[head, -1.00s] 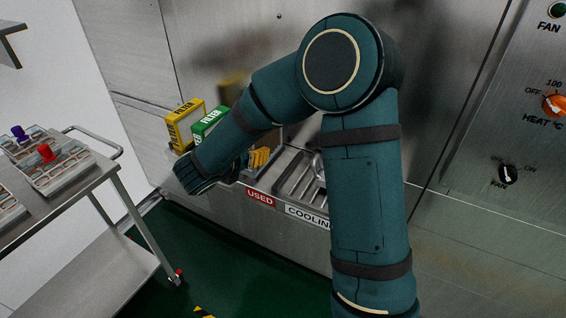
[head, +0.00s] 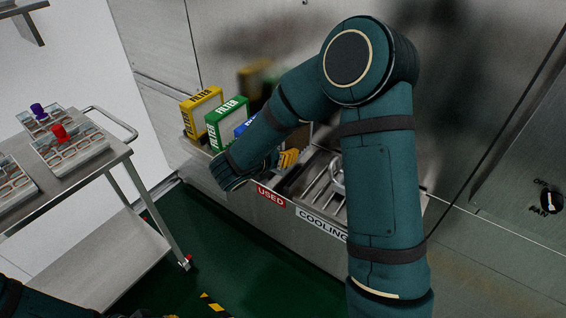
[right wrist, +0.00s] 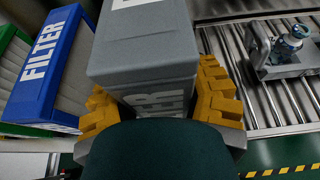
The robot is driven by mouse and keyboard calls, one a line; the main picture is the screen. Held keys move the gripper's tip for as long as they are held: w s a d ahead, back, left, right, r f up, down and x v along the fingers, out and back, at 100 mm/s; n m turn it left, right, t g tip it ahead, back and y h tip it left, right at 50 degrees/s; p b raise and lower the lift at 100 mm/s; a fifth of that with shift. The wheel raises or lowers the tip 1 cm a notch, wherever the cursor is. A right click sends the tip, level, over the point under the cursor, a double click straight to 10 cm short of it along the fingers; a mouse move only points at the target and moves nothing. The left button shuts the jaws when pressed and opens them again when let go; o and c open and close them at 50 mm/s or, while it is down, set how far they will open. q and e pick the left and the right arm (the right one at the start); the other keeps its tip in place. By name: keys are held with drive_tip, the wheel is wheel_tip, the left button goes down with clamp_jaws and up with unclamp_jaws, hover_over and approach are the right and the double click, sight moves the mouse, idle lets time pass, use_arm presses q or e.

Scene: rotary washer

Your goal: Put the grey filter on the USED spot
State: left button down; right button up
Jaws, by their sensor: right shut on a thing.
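The grey filter (right wrist: 148,50), a box with white lettering on its front, is in my right gripper. It fills the middle of the right wrist view. The yellow fingers of the right gripper (right wrist: 158,98) close on it from both sides. In the head view the right gripper (head: 288,158) shows only as yellow fingers beyond my forearm, above the counter area behind the red USED label (head: 270,196). My arm hides most of the filter and the USED spot there, so I cannot tell whether the filter touches the surface.
Yellow (head: 203,112), green (head: 228,120) and blue (head: 244,126) filter boxes stand in a row left of my gripper. To the right is the COOLING label (head: 323,225) with a metal rack (right wrist: 283,95) behind it.

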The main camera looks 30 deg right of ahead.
drive_tip(key=shift+f+b, duration=0.3)
drive_tip(key=shift+f, duration=1.65)
drive_tip(key=shift+f, duration=0.1)
drive_tip(key=o, duration=1.2)
drive_tip(key=shift+o, duration=0.2)
